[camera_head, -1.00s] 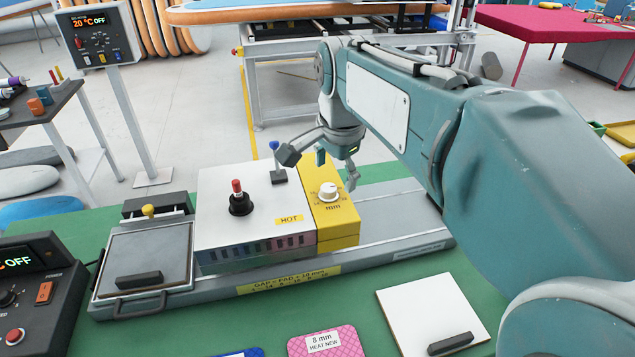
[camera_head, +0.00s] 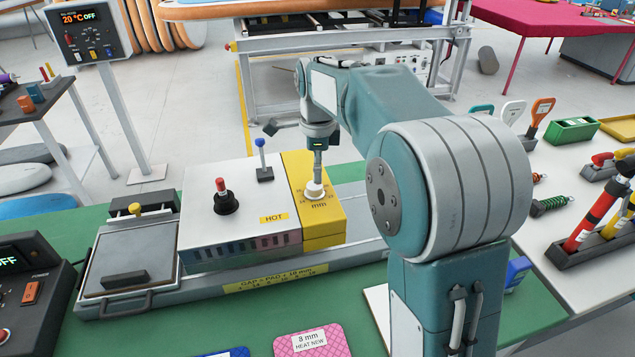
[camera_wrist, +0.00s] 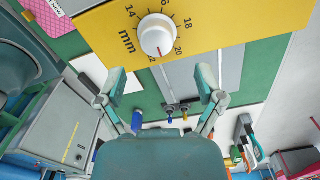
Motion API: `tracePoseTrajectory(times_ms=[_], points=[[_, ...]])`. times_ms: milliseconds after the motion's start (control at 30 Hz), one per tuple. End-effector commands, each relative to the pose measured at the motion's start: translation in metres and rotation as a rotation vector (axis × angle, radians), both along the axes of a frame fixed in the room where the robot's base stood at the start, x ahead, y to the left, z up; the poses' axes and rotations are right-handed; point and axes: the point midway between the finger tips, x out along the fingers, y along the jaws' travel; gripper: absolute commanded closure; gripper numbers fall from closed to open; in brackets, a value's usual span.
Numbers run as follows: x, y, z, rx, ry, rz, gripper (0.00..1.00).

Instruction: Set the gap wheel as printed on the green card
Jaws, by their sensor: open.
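The gap wheel, a white round knob (camera_head: 314,190), sits on a yellow block (camera_head: 323,234) marked mm. The wrist view shows the wheel (camera_wrist: 157,36) ringed by numbers including 14, 18 and 20; the number at the bottom is partly unclear and its setting is hard to read. My gripper (camera_head: 316,178) points down right at the wheel in the head view. In the wrist view my gripper (camera_wrist: 158,82) is open, its fingers spread wide with the wheel ahead of them, apart from both. I cannot make out a green card in these views.
A white machine top with a red-tipped lever (camera_head: 222,195) and a blue-tipped lever (camera_head: 263,160) adjoins the block. A yellow strip (camera_head: 275,280) reads GAP = PAD + 10 mm. A pink pad (camera_head: 307,340) lies in front. Tools stand on the right table.

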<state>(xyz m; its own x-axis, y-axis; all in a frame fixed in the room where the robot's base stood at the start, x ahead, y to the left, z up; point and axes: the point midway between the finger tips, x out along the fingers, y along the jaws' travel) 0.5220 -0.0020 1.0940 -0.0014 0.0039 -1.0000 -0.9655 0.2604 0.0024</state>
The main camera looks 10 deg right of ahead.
Motion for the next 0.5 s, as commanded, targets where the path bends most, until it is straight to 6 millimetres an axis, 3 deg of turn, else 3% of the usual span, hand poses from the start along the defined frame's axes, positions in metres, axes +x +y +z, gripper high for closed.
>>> tracePoseTrajectory(times_ms=[200, 500], points=[[0.0, 0.002, -0.034, 0.0, 0.002, 0.002, 0.13], [0.0, -0.001, -0.045, 0.002, -0.001, 0.001, 0.13]])
